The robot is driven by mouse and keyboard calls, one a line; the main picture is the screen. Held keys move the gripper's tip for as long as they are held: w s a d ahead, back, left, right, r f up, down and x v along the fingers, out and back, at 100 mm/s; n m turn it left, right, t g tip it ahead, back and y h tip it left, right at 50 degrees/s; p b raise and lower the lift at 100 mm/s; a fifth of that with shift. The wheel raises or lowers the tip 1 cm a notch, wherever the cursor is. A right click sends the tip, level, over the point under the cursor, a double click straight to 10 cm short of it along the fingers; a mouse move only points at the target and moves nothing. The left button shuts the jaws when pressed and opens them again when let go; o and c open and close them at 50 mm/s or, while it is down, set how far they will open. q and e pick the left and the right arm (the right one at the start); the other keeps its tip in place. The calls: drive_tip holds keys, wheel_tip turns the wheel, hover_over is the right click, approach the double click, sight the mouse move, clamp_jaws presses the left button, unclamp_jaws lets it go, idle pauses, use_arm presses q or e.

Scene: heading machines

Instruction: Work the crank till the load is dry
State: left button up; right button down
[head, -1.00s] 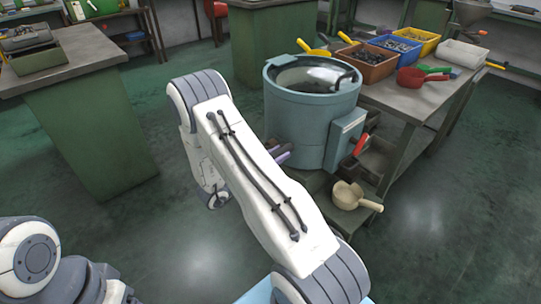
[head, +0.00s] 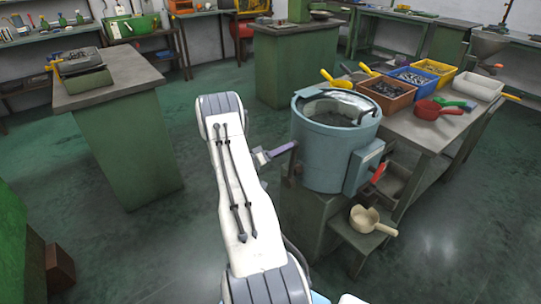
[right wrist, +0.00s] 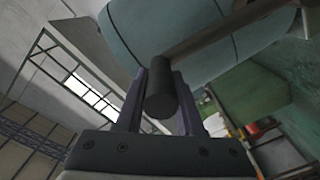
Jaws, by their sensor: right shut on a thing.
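A blue-grey round tub (head: 322,158) stands in the middle of the head view, its top showing a pale rim and a dark interior. I cannot tell how wet its load is. My right gripper (head: 277,153) is at the tub's left side, its purple fingers shut on the crank handle. In the right wrist view, the dark round crank handle (right wrist: 162,88) sits between the fingers, with the crank arm (right wrist: 225,30) running to the upper right beside the tub wall (right wrist: 165,35). My left gripper is out of view.
A box with a red lever (head: 378,173) is on the tub's right side. A cream scoop (head: 364,219) rests on a low shelf. The workbench (head: 418,130) holds bins of parts and a red scoop (head: 427,109). A green cabinet bench (head: 125,150) stands left; floor between is clear.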

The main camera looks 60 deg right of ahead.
drive_tip(key=shift+w+d, duration=0.25)
drive_tip(key=shift+w, duration=0.3)
drive_tip(key=c, duration=0.5)
unclamp_jaws()
drive_tip(key=v, duration=1)
drive_tip(key=shift+w+a+b, duration=0.1)
drive_tip(key=shift+a+b, duration=0.1)
drive_tip(key=shift+b, duration=0.15)
